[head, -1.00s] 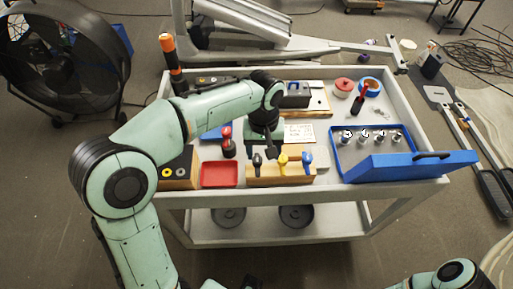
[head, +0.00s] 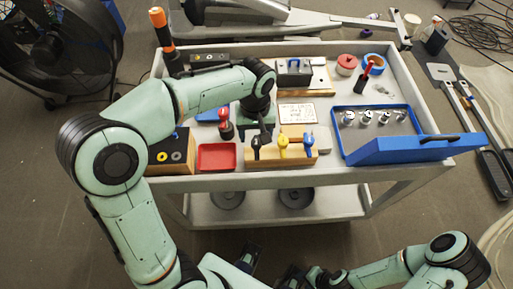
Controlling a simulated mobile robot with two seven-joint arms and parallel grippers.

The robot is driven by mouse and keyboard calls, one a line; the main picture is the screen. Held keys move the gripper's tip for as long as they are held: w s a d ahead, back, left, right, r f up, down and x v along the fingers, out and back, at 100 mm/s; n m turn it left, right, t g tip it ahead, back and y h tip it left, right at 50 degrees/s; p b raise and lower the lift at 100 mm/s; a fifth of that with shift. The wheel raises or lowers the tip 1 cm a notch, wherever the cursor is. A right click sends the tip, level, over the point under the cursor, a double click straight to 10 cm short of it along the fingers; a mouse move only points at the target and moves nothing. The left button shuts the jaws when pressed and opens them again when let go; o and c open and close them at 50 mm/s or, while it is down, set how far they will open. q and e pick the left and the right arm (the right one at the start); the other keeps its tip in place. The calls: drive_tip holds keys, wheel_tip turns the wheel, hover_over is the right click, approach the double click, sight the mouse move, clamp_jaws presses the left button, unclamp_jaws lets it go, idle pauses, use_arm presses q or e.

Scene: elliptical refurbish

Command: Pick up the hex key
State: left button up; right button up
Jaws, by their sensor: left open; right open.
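A wooden block (head: 290,156) at the cart's front edge holds a black-handled tool (head: 256,142), a yellow-handled tool (head: 283,143) and a blue-handled tool (head: 308,141) in a row, upright. They look like T-handled keys; their shafts are hidden in the block. My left gripper (head: 264,133) points down right at the black handle at the left end of the row. It is open, its fingers close to that handle; I cannot tell whether they touch it. My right gripper (head: 290,277) is open, low at the bottom edge, away from the cart and partly cut off.
A red tray (head: 217,157) sits left of the block, with a red-topped tool (head: 225,126) behind it. A blue case (head: 408,150) with metal bits stands open on the right. An orange-handled tool (head: 161,28) stands at the cart's back left corner. The cart (head: 360,174) has raised edges.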

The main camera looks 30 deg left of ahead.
sight(257, 141)
use_arm(q)
drive_tip(key=f, duration=0.4)
drive_tip(key=shift+s+d+f, duration=0.1)
drive_tip(key=shift+s+d, duration=0.05)
drive_tip(key=shift+d, duration=0.1)
clamp_jaws()
use_arm(e)
drive_tip(key=shift+s+f, duration=0.1)
drive_tip(key=shift+f, duration=0.15)
use_arm(q)
wheel_tip(257, 141, up, 20)
drive_tip(key=p, duration=0.3)
use_arm(e)
drive_tip(key=r, duration=0.1)
drive_tip(key=w+r, duration=0.1)
drive_tip(key=r, duration=0.2)
drive_tip(key=shift+w, duration=0.3)
